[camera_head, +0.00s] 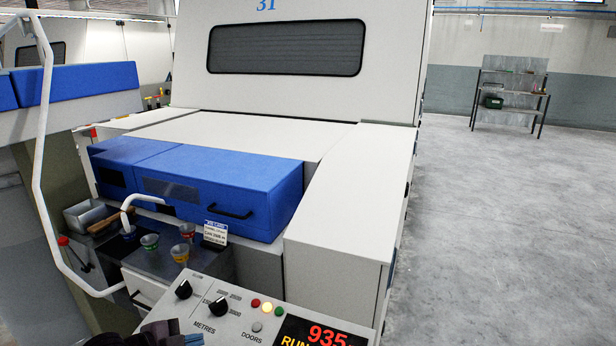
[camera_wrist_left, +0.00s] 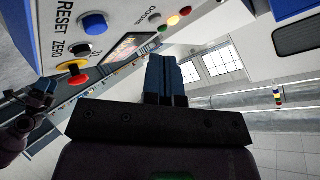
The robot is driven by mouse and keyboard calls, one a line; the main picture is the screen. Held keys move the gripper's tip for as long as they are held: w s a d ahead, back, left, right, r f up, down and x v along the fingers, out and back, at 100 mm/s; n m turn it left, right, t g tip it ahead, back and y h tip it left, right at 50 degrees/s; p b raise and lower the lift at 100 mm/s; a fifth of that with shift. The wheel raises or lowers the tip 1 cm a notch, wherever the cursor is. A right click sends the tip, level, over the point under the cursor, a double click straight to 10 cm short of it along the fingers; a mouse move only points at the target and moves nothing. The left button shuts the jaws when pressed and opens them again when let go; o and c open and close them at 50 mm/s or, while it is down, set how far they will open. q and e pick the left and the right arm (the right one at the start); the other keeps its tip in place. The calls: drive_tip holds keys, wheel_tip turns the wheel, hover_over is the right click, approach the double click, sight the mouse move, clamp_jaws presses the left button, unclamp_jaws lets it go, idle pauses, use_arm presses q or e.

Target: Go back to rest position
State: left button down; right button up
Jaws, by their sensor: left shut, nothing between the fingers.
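My left gripper (camera_head: 188,340) is at the bottom left edge of the head view, in front of the control panel (camera_head: 245,312); only its dark body and blue-grey fingers show. In the left wrist view, its two fingers (camera_wrist_left: 166,82) are together with nothing between them. The panel's red button (camera_wrist_left: 78,83), yellow button and blue button (camera_wrist_left: 94,23) lie to the left of the fingers in that view. What looks like my right gripper (camera_wrist_left: 42,90) shows small at the left edge, too small to read its jaws.
The blue cover (camera_head: 225,190) and white machine stand behind the panel. Small cups (camera_head: 187,232) stand on a dark shelf beside a bent white rail (camera_head: 42,130). A steel rack (camera_head: 508,92) is far right, with open grey floor (camera_head: 490,220) before it.

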use_arm(q)
drive_tip(key=s+a+f+n+t+y, duration=0.1)
drive_tip(key=s+f+n+y, duration=0.3)
drive_tip(key=s+f+n, duration=0.3)
drive_tip(key=s+a+f+n+t+y, duration=0.1)
drive_tip(key=s+f+n+y, duration=0.2)
drive_tip(key=s+f+n, duration=0.4)
drive_tip(key=s+n, duration=0.2)
drive_tip(key=s, duration=0.2)
drive_tip(key=shift+s+a+y, duration=0.2)
drive_tip(key=shift+s+y, duration=0.15)
drive_tip(key=shift+y, duration=0.05)
